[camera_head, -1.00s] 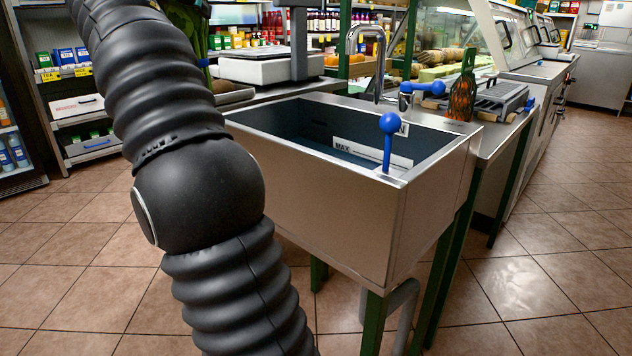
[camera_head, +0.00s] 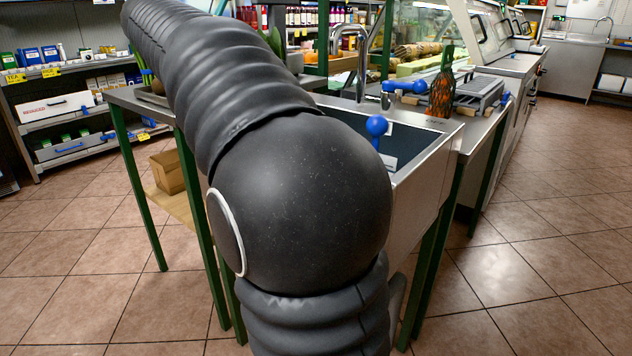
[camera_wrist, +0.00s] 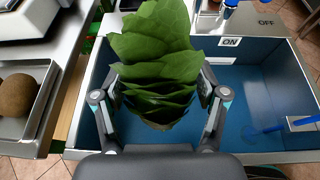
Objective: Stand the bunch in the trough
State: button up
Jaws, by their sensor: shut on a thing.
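The bunch (camera_wrist: 155,50) is a cluster of broad green leaves in the wrist view. My gripper (camera_wrist: 160,98) is shut on it, one finger on each side, and holds it over the trough (camera_wrist: 78,148). The trough is a steel basin with a dark blue inside. In the head view my arm covers most of the trough (camera_head: 418,205), and my gripper cannot be made out there.
A blue-knobbed lever (camera_head: 377,128) rises at the trough's near right edge. A steel tap (camera_head: 350,42) and a blue-handled valve (camera_head: 405,87) stand behind. A netted orange bundle (camera_head: 442,90) is on the right counter. A tray with a brown round item (camera_wrist: 17,95) lies left of the trough.

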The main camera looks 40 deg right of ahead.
jog(key=shift+s+d+f+g, duration=0.3)
jog(key=shift+s+d+f, duration=0.1)
jog(key=shift+s+f, duration=0.25)
jog(key=w+d+f+b, duration=0.3)
jog(key=w+d+f, duration=0.2)
jog(key=w+f, duration=0.5)
jog(key=shift+w+d+f, duration=0.2)
jog(key=shift+d+f, duration=0.1)
jog(key=shift+f, duration=0.9)
jog(key=o, duration=1.8)
jog(key=r+p+v, duration=0.1)
jog(key=p+v, duration=0.1)
jog(key=v, duration=1)
